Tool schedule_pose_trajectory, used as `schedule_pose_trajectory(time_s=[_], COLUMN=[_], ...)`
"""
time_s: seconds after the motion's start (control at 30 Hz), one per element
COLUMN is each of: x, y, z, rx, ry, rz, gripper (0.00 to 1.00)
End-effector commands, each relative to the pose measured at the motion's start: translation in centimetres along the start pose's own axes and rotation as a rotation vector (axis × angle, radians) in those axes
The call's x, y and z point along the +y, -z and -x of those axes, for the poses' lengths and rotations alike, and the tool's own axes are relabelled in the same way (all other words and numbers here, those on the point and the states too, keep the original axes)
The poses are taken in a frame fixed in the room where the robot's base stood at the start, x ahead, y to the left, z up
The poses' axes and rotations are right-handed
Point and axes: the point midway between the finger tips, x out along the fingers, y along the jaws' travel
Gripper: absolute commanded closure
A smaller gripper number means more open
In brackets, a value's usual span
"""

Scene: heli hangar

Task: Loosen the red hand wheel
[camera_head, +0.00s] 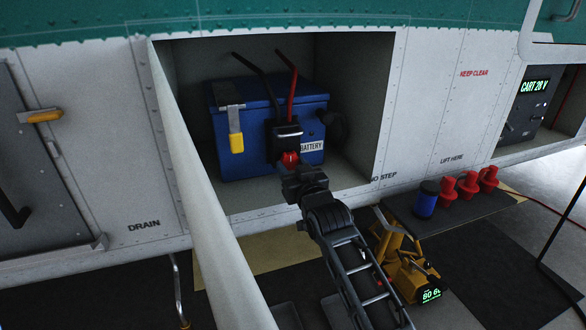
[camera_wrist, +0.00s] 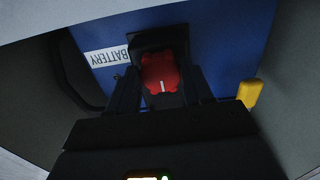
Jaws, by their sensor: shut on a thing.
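The red hand wheel (camera_head: 290,159) is on the black connector (camera_head: 284,136) at the front of the blue battery (camera_head: 268,112), inside the open bay. In the wrist view the red hand wheel (camera_wrist: 161,74) shows between my two fingers, with a white mark on its face. My gripper (camera_head: 293,170) reaches up to the battery front from below. In the wrist view my gripper (camera_wrist: 160,90) is shut on the wheel, one finger on each side. My gripper hides part of the wheel in the head view.
A yellow-handled latch (camera_head: 236,142) hangs on the battery's left front. The bay's bottom edge and the white door panel (camera_head: 195,190) at left frame the opening.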

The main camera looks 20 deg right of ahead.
Motion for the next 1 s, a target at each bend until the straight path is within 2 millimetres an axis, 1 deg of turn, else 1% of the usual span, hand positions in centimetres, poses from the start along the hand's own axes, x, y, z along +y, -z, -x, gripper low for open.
schedule_pose_trajectory(time_s=[0.1, 0.13, 0.37, 0.67, 0.77, 1.0], x=[-0.1, -0.1, 0.0, 0.0, 0.0, 0.0], y=[-0.2, -0.3, -0.1, -0.1, -0.1, -0.1], z=[0.0, 0.0, 0.0, 0.3, 1.2, 4.9], rx=[-0.005, -0.005, -0.002, -0.001, -0.001, -0.001], ry=[0.001, 0.001, 0.000, 0.000, 0.000, 0.000], rz=[0.001, 0.001, 0.000, -0.001, -0.001, -0.002], gripper=[0.80, 0.48, 0.26, 0.26, 0.26, 0.26])
